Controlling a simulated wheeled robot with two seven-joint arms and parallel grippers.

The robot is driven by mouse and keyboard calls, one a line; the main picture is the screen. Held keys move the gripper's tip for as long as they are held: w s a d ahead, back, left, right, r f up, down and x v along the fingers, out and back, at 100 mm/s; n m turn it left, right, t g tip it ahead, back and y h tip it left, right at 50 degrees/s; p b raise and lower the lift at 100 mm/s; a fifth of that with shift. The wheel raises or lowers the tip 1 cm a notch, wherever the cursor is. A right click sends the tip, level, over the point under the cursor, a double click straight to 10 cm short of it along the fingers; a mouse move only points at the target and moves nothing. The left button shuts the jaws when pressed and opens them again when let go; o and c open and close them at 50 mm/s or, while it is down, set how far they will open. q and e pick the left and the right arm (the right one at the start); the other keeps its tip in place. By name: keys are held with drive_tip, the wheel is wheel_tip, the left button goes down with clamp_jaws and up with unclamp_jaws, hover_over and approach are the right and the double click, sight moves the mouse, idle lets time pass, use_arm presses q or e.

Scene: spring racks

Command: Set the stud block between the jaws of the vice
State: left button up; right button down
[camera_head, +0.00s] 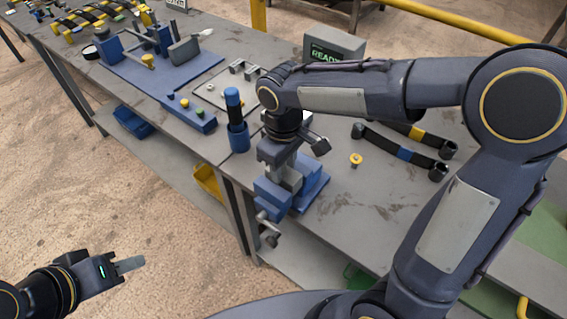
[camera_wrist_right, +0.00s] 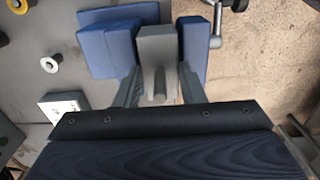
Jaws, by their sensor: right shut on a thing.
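The blue vice (camera_head: 312,193) is fixed at the front edge of the bench. In the right wrist view its jaws show as a wide blue jaw (camera_wrist_right: 105,42) and a narrower blue jaw (camera_wrist_right: 193,45). The grey stud block (camera_wrist_right: 158,44), with a round stud on it, is in the gap between them. My right gripper (camera_wrist_right: 160,88) is shut on the block from above. Whether the block rests on the vice is hidden. In the head view my right gripper (camera_head: 280,158) is over the vice. My left gripper (camera_head: 128,265) is off the bench, over the floor, apparently empty.
A blue holder with a black-and-blue cylinder (camera_head: 234,108) stands close left of the vice. A yellow flanged piece (camera_head: 355,160) and dark straps (camera_head: 400,152) lie to the right. A display reading READY (camera_head: 333,46) stands behind. A blue fixture plate (camera_head: 175,75) is further left.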

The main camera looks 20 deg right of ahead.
drive_tip(key=shift+c, duration=1.9)
unclamp_jaws()
drive_tip(key=shift+r+p, duration=3.05)
drive_tip(key=shift+r, duration=0.5)
drive_tip(key=s+d+r+m+t+y, duration=0.1)
drive_tip(key=s+d+m, duration=0.3)
drive_tip(key=s, duration=0.4)
drive_tip(key=s+d+r+m+t+y, duration=0.1)
drive_tip(key=s+d+m+t, duration=0.3)
drive_tip(key=s, duration=0.4)
drive_tip(key=shift+s+d+m+t+y, duration=0.15)
drive_tip(key=shift+d+m+t+y, duration=0.15)
drive_tip(key=shift+d+m+y, duration=0.5)
